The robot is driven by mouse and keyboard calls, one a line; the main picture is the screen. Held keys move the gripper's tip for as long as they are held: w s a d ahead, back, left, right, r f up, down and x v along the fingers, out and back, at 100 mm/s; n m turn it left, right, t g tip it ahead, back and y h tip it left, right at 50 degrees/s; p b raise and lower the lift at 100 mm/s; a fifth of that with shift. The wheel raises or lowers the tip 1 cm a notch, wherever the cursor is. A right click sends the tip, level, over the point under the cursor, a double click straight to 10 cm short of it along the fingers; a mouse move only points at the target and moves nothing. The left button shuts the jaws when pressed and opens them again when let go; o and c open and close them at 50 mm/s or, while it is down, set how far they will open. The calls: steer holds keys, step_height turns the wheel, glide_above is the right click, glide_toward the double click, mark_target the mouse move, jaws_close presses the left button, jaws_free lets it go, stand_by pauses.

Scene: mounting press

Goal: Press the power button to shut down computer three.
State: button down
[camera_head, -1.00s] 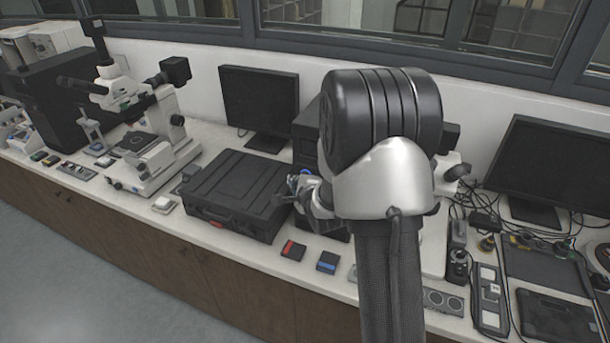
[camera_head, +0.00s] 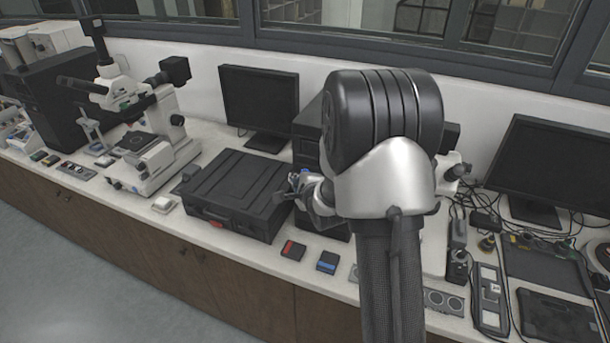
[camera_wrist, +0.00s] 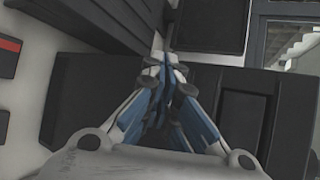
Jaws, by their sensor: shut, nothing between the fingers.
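A dark computer tower (camera_head: 306,128) stands behind my arm, largely hidden by it in the head view. In the wrist view a large dark box, apparently the same tower (camera_wrist: 245,125), fills the right and lower area behind the fingers. My gripper (camera_wrist: 165,68) is shut and empty, its blue and grey fingers together in front of this dark box. In the head view my gripper (camera_head: 300,186) is beside the right end of the black case, in front of the tower. I cannot make out a power button or a number label, nor tell whether the fingertips touch anything.
A black case (camera_head: 235,190) lies left of my gripper, with a monitor (camera_head: 260,100) behind it. A red-marked box (camera_head: 293,249) and a blue-marked box (camera_head: 327,262) lie near the bench front. Microscopes stand at left and behind my arm. Cables and another monitor (camera_head: 550,165) are at right.

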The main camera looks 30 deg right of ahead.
steer(key=shift+w+d, duration=0.2)
steer(key=shift+d, duration=0.1)
stand_by(0.7)
steer(key=shift+a, duration=0.1)
steer(key=shift+s+a+b, duration=0.3)
steer(key=shift+s+a, duration=0.2)
steer(key=shift+a, duration=0.05)
steer(key=s+a, duration=0.1)
steer(key=a, duration=0.1)
steer(key=s+a+b, duration=0.1)
steer(key=s+a, duration=0.1)
stand_by(0.7)
stand_by(0.6)
